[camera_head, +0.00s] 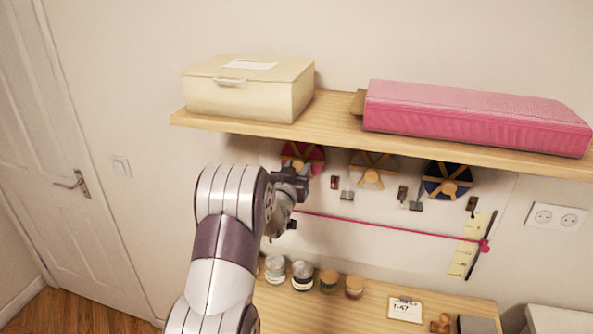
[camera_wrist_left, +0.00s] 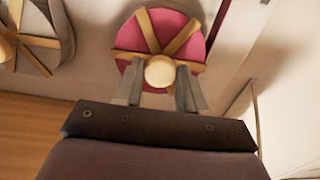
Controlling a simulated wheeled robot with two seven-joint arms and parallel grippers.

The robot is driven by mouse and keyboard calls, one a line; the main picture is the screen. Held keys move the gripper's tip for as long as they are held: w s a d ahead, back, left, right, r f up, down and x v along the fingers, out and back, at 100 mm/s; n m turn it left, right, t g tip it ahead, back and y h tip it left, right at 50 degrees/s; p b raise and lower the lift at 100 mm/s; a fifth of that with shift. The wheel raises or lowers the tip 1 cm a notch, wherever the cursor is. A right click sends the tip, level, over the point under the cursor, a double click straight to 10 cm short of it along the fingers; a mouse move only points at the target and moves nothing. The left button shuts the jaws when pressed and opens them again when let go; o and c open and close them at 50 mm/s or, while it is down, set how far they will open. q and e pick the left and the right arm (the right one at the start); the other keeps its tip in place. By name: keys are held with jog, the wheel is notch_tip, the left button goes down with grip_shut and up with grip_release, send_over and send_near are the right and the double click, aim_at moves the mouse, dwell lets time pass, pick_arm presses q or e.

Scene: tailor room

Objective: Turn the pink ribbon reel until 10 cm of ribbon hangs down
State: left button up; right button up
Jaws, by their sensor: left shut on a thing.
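The pink ribbon reel (camera_head: 303,151) hangs on the wall under the shelf, partly hidden by my left arm. In the left wrist view the pink reel (camera_wrist_left: 185,30) faces me, with wooden spokes and a pale round knob (camera_wrist_left: 160,72) at its hub. My left gripper (camera_wrist_left: 160,78) has one finger on each side of the knob and is shut on it. The gripper (camera_head: 303,174) also shows in the head view. A thin pink line (camera_head: 390,228), perhaps ribbon, runs rightward along the wall to a yellow marked strip (camera_head: 463,256). No hanging ribbon end can be made out. My right gripper is out of view.
A grey reel (camera_head: 373,168) and a blue reel (camera_head: 446,181) hang to the right. The shelf (camera_head: 340,121) above holds a cream box (camera_head: 248,88) and a pink box (camera_head: 470,115). Several jars (camera_head: 303,275) stand on the table (camera_head: 375,303) below.

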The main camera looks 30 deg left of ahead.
pick_arm(q)
jog(key=shift+f+n+b, duration=0.25)
jog(key=shift+n+b, duration=0.55)
jog(key=shift+b, duration=0.35)
jog(key=shift+n+b, duration=0.85)
jog(key=shift+n, duration=0.05)
jog(key=n+b, duration=0.3)
jog(key=n, duration=0.1)
jog(key=shift+r+n, duration=0.1)
jog(key=shift+n, duration=0.2)
jog(key=n+b, duration=0.1)
jog(key=n, duration=0.6)
jog(key=shift+r, duration=0.1)
jog(key=shift+n, duration=1.5)
